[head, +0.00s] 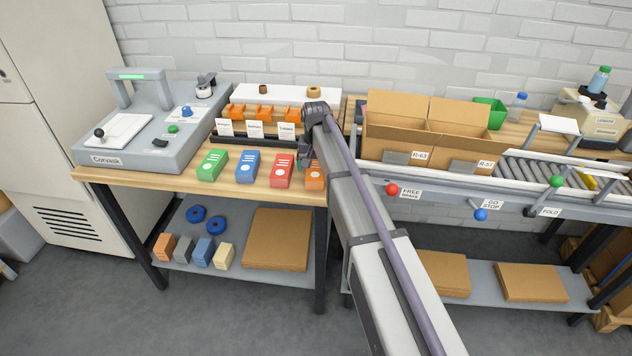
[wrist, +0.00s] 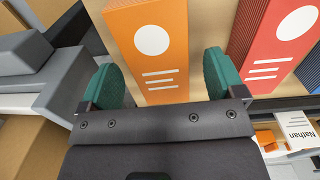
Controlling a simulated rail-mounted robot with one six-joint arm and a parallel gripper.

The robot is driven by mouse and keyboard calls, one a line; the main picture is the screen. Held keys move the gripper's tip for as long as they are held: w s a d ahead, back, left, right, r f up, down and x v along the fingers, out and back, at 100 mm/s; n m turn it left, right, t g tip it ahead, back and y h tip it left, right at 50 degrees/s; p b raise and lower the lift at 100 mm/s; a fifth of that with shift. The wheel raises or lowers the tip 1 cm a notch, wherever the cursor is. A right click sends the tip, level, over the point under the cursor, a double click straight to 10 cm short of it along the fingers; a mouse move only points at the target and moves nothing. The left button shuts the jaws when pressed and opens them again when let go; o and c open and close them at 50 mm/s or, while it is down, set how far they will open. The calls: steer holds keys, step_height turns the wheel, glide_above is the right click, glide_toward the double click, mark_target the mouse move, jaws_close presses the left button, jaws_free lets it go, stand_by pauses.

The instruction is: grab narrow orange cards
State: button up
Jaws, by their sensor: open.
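The orange card pack (head: 315,176) stands at the right end of a row of packs near the wooden table's front edge, partly hidden by my arm. In the wrist view, the orange pack (wrist: 152,50), with a white circle and white lines, reaches down between my green fingertips. My gripper (wrist: 161,80) is open, with one finger on each side of the pack. A gap shows on the right side; on the left the finger is close to the pack, and contact cannot be told. In the head view my gripper (head: 305,152) is just above and behind the pack.
The red pack (wrist: 278,45) stands close to the right finger in the wrist view. Blue (head: 248,167) and green (head: 212,165) packs stand farther left. A rack with name cards (head: 255,130) is behind. A cardboard box (head: 393,128) stands right of my arm.

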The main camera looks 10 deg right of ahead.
step_height(320, 180, down, 2)
steer(key=shift+f+b, duration=0.1)
steer(key=shift+b, duration=0.2)
steer(key=shift+r, duration=0.25)
steer(key=c, duration=1.1)
